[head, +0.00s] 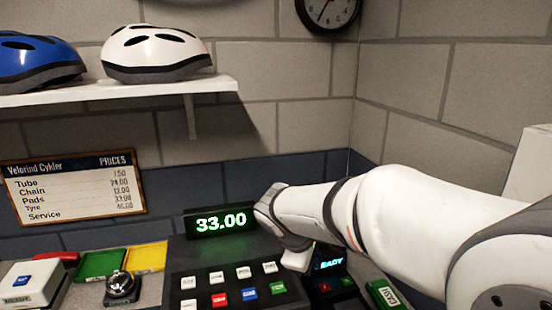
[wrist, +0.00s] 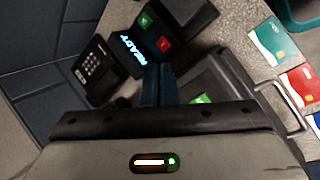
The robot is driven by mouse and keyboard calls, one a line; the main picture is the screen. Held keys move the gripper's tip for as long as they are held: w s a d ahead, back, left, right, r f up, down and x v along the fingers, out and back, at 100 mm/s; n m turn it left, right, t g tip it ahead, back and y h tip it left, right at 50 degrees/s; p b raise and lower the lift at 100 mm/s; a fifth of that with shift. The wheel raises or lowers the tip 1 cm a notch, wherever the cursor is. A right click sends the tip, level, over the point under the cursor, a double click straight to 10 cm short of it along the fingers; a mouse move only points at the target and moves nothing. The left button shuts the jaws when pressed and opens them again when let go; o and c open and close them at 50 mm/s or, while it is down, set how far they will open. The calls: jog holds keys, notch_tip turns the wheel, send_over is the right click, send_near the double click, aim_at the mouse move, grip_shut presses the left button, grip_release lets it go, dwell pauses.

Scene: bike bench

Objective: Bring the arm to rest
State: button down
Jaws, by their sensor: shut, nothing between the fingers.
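My gripper shows in the wrist view (wrist: 158,78) with its two dark fingers together and nothing between them. In that view the fingers lie in front of the gap between a card terminal (wrist: 137,50) with a lit READY screen and a dark device with a green key (wrist: 203,98). In the head view my arm reaches in from the right. Its wrist end is just right of the till display (head: 221,222), which reads 33.00, and above the counter. The fingertips cannot be made out there.
The till keys (head: 230,285) lie below the display. The terminal (head: 329,263) is partly behind my arm. A helmet shelf (head: 120,91) is above. Teal (wrist: 267,42) and red (wrist: 300,82) cards lie right.

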jog(key=s+d+f+m+y, duration=0.1)
jog(key=s+d+m+y, duration=0.1)
jog(key=s+m, duration=0.4)
jog(key=s+d+f+m+g+y, duration=0.1)
jog(key=s+d+m, duration=0.3)
jog(key=s, duration=0.7)
jog(key=m+y, duration=0.1)
jog(key=m, duration=0.1)
jog(key=shift+s+d+m+y, duration=0.2)
jog(key=shift+d+m+y, duration=0.1)
